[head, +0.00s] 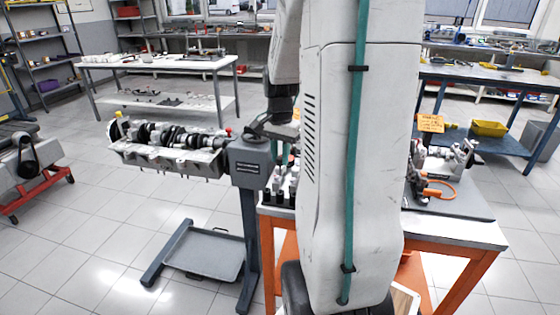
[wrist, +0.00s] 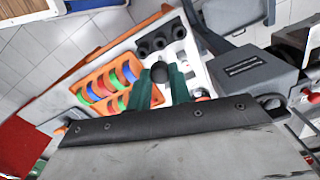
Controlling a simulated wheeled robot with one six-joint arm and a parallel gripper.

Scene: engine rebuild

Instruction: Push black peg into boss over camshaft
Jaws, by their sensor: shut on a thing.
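My gripper (wrist: 168,84), with green fingers, is shut on a black peg (wrist: 158,71); its dark round end shows between the fingertips. It is over the white-topped table, close to a group of black cylinders (wrist: 151,43). In the head view my arm hides most of the gripper and the peg. The engine block (head: 175,157) is mounted on a grey stand to the left, with a dark shaft with lobes (head: 170,136) along its top. I cannot make out the boss over the camshaft.
An orange tray (wrist: 91,80) of coloured rings lies beside the gripper. The stand's grey head (head: 249,160) is close to the table's left edge. Tiled floor is clear at lower left.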

